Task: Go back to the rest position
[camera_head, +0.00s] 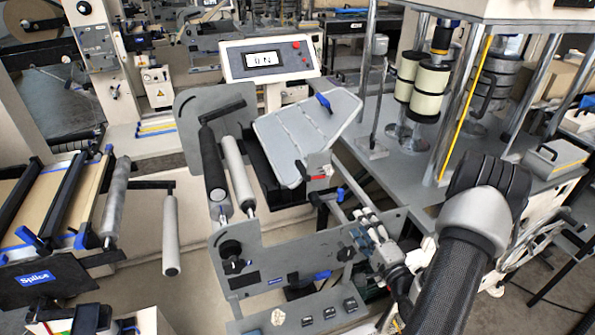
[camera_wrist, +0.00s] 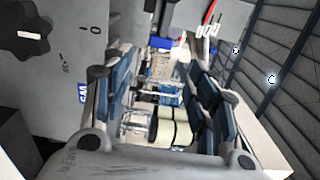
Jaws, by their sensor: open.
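My gripper (camera_head: 368,228) is in the lower right middle of the head view, at the right side of the grey machine frame (camera_head: 290,258). In the wrist view my gripper (camera_wrist: 158,90) has its two blue-padded fingers wide apart. I see nothing held between them. A grey panel with a black rotary knob (camera_wrist: 25,32) fills the left of the wrist view, close beside the left finger. I cannot tell whether the finger touches it. My arm covers the lower right of the head view.
A tilted grey plate (camera_head: 305,128) with a blue handle stands over the frame. Rollers (camera_head: 213,165) stand to its left. A control box (camera_head: 270,60) with a lit screen is behind. A grey table (camera_head: 400,175) with posts and cream rolls (camera_head: 430,90) is at right.

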